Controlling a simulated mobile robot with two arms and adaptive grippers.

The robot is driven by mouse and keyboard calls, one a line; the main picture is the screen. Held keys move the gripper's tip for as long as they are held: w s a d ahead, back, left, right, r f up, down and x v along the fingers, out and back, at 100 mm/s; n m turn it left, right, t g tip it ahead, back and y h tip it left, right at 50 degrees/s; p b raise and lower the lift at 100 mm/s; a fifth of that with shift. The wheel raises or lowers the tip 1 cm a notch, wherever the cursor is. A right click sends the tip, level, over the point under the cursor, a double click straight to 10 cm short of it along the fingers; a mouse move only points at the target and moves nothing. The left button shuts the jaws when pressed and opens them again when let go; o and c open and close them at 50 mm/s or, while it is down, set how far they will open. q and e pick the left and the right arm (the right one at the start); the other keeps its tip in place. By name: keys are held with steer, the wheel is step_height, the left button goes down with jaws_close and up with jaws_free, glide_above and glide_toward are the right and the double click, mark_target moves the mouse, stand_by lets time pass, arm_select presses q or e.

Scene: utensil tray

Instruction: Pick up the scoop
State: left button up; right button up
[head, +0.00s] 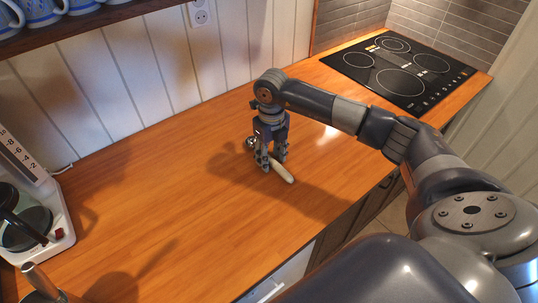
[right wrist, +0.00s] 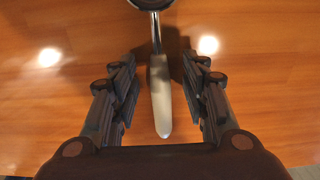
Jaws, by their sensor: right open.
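The scoop (right wrist: 160,95) lies on the wooden counter, with a pale handle and a round metal head. In the right wrist view its handle points toward my palm and its head is cut off by the top edge. In the head view the pale handle (head: 283,174) sticks out to the lower right of my right gripper, and the metal head shows on its left side. My right gripper (right wrist: 163,100) is open, its fingers on both sides of the handle with a gap on each side. My left gripper is not in view.
A black cooktop (head: 400,72) lies at the back right of the wooden counter (head: 150,150). A coffee maker (head: 35,215) stands at the left edge. A shelf with blue and white mugs (head: 40,10) hangs at the upper left. The counter around the scoop is clear.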

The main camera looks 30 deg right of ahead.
steer(key=shift+f, duration=0.1)
jaws_close()
steer(key=shift+w+r, duration=0.1)
steer(key=shift+r, duration=0.1)
